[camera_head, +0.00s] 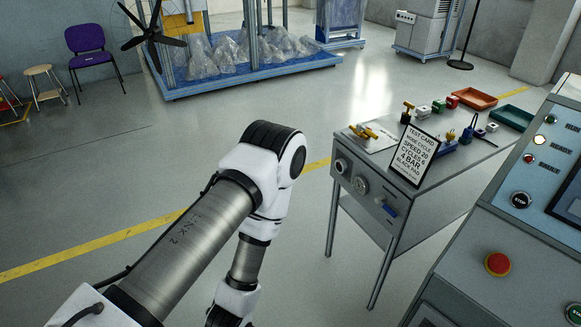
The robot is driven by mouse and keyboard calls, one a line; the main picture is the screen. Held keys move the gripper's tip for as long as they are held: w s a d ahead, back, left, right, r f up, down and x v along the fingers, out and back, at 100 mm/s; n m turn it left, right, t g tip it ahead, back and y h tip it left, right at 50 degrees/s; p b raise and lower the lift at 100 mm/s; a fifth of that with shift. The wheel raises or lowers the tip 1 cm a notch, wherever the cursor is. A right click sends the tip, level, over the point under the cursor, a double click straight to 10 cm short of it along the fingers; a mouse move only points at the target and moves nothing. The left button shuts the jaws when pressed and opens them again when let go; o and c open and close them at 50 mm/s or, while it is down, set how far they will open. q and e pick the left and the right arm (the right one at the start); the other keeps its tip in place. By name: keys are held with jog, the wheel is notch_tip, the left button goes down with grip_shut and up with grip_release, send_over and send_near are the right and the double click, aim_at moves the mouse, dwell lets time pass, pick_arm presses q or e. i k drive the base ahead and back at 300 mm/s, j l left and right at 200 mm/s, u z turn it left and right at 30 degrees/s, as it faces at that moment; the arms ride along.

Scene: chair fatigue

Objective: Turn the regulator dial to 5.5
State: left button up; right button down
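The grey bench (425,205) stands right of centre. Its front panel carries a round knob (341,166) at the left end and a round dial face (360,185) just right of it. Their markings are too small to read, and I cannot tell which one is the regulator dial. My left arm comes in from the lower left and bends down at its elbow, left of the bench and apart from it. Its gripper is below the frame edge. My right gripper is not in view.
A control console with a red button (498,264) fills the lower right. Floor left of the bench is clear.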

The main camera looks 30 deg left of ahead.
aim_at(340, 166)
jog(key=u, duration=0.6)
jog(key=i+j+z, duration=0.45)
jog(key=j+z, duration=0.25)
jog(key=j, duration=0.15)
jog(key=i+j+z, duration=0.1)
jog(key=j+z, duration=0.15)
jog(key=j, duration=0.1)
